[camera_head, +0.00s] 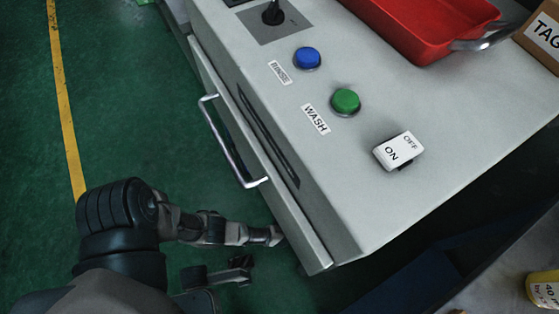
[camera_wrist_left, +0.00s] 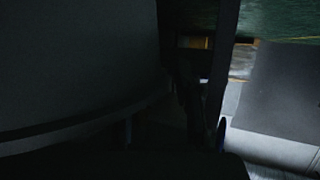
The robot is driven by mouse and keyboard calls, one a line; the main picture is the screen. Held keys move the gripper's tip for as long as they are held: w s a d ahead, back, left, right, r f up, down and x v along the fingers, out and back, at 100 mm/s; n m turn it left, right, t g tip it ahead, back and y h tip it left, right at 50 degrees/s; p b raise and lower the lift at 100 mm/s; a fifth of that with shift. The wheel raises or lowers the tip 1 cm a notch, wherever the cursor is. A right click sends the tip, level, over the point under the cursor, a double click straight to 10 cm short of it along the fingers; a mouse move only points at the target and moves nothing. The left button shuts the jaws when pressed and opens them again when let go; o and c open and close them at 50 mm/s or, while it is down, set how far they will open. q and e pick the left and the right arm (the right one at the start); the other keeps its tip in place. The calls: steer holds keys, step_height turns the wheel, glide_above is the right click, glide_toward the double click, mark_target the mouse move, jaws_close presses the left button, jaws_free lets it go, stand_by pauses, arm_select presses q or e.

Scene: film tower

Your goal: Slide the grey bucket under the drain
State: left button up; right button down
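My left gripper (camera_head: 262,251) is low at the front edge of the light grey machine (camera_head: 345,215) in the head view. Its two dark fingers stand apart with a gap between them, and one fingertip is close to the machine's lower corner. No grey bucket shows in the head view. In the left wrist view a large dark curved surface (camera_wrist_left: 75,65) with a rim-like band fills the left side. It may be the grey bucket, but it is too dark to be sure. I cannot make out the drain. My right gripper is not in view.
The machine's front has a metal handle (camera_head: 229,145). Its top carries a blue button (camera_head: 307,58), a green button (camera_head: 346,101), an on/off switch (camera_head: 398,150) and a red tray (camera_head: 425,25). Green floor (camera_head: 130,100) with a yellow line (camera_head: 64,110) lies open at left.

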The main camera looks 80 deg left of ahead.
arm_select(q)
steer(key=v, duration=1.2)
steer(key=shift+d, duration=0.2)
stand_by(0.4)
